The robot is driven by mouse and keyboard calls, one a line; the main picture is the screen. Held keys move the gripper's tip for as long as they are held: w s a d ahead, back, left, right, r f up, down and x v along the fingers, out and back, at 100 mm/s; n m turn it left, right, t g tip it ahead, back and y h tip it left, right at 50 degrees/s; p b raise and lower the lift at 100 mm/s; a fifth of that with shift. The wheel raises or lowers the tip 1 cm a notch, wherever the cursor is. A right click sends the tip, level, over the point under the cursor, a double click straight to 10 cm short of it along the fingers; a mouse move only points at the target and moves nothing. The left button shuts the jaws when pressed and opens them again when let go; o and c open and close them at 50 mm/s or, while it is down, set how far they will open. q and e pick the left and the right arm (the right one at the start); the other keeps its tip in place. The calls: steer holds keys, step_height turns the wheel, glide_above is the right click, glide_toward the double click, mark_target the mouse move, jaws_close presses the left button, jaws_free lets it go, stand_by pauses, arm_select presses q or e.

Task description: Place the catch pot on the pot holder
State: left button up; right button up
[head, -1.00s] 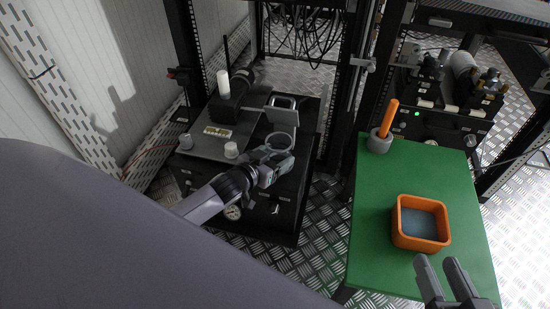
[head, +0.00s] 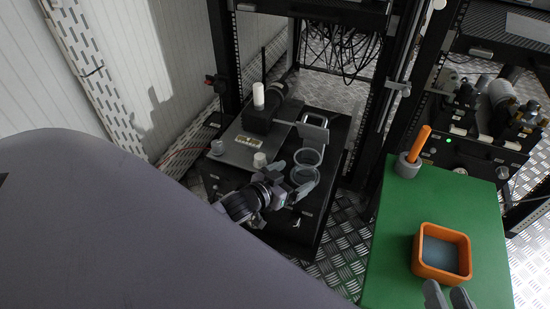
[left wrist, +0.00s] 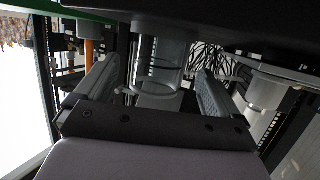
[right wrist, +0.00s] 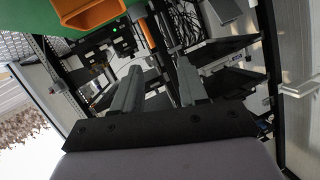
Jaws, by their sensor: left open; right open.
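The catch pot (head: 304,175) is a clear round cup on the black unit, just in front of the pot holder ring (head: 309,149) in the head view. I cannot tell what bears its weight. In the left wrist view the pot (left wrist: 165,60) is between the two fingers, apart from both. My left gripper (head: 291,179) is open, low beside the pot. My right gripper (head: 449,295) is open and empty at the green table's front edge; its fingers (right wrist: 157,82) also show in the right wrist view.
The green table (head: 390,240) bears an orange tray (head: 470,260) and a grey holder (head: 406,168) with an orange handle (head: 419,144). White caps (head: 259,160) and a white cylinder (head: 258,95) stand on the unit. Rack posts rise behind.

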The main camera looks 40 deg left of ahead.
arm_select(q)
steer(key=p+v, duration=0.2)
steer(key=v, duration=0.5)
arm_select(e)
steer(key=shift+a+r+m+g, duration=0.15)
steer(key=shift+a+m+g, duration=0.15)
steer(key=shift+a+g, duration=0.1)
arm_select(q)
steer(key=shift+s, duration=0.2)
